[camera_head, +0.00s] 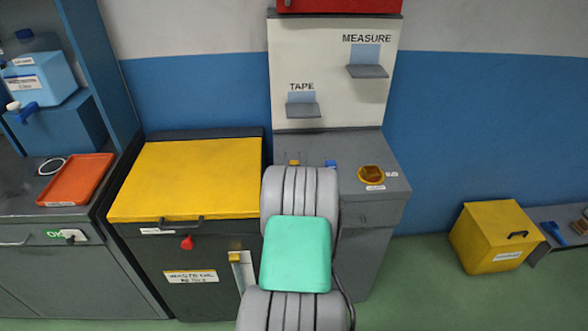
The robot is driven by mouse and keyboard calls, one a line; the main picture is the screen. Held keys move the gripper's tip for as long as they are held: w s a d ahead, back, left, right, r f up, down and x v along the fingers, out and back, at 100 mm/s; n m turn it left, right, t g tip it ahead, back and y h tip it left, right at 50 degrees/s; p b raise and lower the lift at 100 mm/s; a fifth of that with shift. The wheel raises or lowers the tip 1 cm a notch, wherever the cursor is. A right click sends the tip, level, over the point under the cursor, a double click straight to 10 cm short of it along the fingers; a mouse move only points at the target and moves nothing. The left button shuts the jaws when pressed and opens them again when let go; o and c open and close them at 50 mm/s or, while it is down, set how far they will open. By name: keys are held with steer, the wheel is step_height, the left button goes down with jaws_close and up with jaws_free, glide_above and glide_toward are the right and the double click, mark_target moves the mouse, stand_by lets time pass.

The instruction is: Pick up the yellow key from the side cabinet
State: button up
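A grey side cabinet (375,215) stands against the wall, right of centre. A small yellow piece (294,163) shows at the back left of its top, mostly hidden behind my arm. It may be the yellow key, but I cannot make out its shape. A small blue piece (330,163) sits to its right. Another small yellow piece (235,257) is low on the front of the dark bin, beside my arm. My grey arm with a teal pad rises in the middle of the view. My gripper is not visible.
A dark bin with a yellow lid (190,180) stands left of the cabinet. An amber round dish (371,174) sits on the cabinet top. A panel with TAPE and MEASURE shelves (335,75) rises behind. A yellow box (492,237) stands right; green floor before it is clear.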

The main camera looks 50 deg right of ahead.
jaws_close()
